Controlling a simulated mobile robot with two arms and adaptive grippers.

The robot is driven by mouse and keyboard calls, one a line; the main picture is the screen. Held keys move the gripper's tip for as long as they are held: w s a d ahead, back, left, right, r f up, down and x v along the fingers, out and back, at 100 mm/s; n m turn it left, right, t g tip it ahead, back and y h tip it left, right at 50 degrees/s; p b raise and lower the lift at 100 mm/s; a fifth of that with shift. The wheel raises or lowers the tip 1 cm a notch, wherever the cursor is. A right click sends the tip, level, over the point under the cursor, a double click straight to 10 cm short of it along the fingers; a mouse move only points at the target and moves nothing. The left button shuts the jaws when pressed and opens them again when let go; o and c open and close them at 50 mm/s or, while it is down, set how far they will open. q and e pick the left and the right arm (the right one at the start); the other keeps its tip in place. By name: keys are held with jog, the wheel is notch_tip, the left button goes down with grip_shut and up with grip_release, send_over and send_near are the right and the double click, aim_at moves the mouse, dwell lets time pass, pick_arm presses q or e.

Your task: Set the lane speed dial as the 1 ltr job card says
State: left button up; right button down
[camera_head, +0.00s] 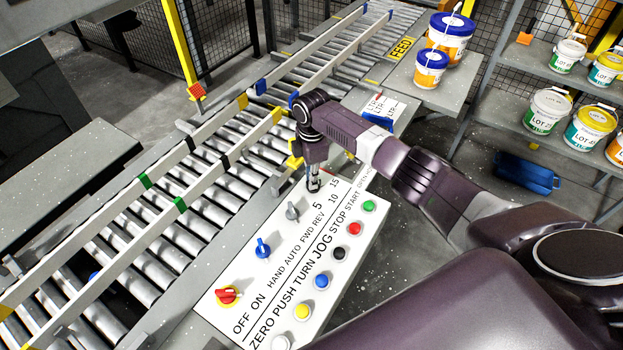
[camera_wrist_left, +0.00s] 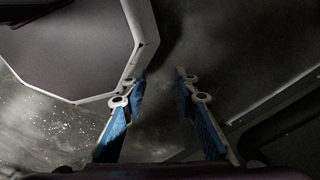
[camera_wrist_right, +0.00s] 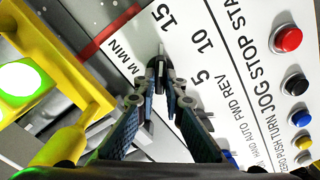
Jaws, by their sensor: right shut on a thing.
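The white control panel (camera_head: 291,262) runs beside the roller lane. Its speed dial, at the scale marked 5, 10, 15, is mostly hidden by my right gripper (camera_head: 314,186), which points down onto it. In the right wrist view my right gripper (camera_wrist_right: 160,72) has its fingertips closed together on the dark dial knob (camera_wrist_right: 161,50), near the 15, 10 and 5 marks. The knob's exact pointing is hard to tell. LTR cards (camera_head: 383,104) lie at the panel's far end, too small to read fully. My left gripper (camera_wrist_left: 158,84) is open and empty, away from the panel.
A grey selector (camera_head: 292,211), a blue selector (camera_head: 262,248) and a red switch (camera_head: 228,295) sit along the panel, with several push buttons beside them. Yellow guide brackets (camera_wrist_right: 75,75) stand close to my right gripper. Pails (camera_head: 431,68) stand at the back right.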

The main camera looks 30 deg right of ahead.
jog(key=shift+w+r+n, duration=0.1)
jog(key=shift+n, duration=0.5)
jog(key=shift+d, duration=0.1)
jog(key=c, duration=2)
grip_release()
notch_tip(320, 180, up, 12)
